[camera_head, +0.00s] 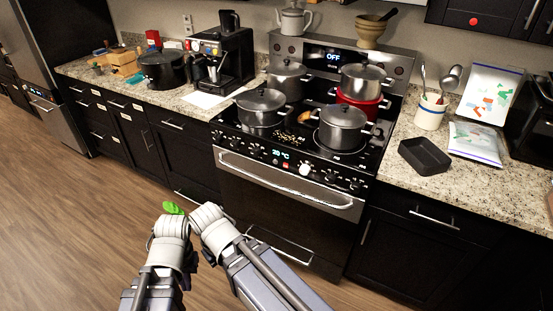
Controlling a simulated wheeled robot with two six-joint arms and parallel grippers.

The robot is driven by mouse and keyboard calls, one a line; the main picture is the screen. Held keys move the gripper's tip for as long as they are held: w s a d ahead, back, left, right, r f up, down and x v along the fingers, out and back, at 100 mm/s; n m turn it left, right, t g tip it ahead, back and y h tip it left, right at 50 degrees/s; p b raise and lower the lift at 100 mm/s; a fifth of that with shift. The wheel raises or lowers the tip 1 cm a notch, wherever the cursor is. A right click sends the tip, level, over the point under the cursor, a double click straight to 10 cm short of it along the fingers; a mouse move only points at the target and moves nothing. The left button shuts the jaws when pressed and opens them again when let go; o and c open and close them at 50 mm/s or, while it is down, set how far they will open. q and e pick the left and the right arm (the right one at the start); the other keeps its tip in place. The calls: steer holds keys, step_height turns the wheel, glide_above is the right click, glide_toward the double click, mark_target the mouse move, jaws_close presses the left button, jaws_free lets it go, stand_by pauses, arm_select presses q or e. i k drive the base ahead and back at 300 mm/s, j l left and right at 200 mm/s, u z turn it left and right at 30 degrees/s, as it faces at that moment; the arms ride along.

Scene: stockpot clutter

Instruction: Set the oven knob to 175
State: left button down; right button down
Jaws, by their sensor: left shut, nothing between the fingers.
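The oven (285,190) stands in the middle, its door closed. Its front control strip carries a row of dark knobs, a pale knob (305,169) right of centre, and a small display (281,154) that reads 20 °C. The knob's marks are too small to read, and I cannot tell which knob sets the temperature. My left gripper (173,208) shows green at its tip, low in front of the cabinets, shut and empty. My right arm's end (207,214) is beside it; its fingers cannot be made out. Both are well apart from the knobs.
Several pots, including a grey pot (261,106) and a front right pot (342,126), stand on the cooktop. The back panel display (334,57) reads OFF. The oven handle (285,180) juts out below the knobs. The wooden floor (70,220) ahead is clear.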

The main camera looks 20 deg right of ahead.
mark_target(256, 152)
steer(key=i+l+z, duration=0.1)
steer(key=z, duration=0.25)
steer(key=i+z, duration=0.2)
steer(key=z, duration=0.15)
steer(key=i+l+z, duration=0.1)
steer(key=z, duration=0.3)
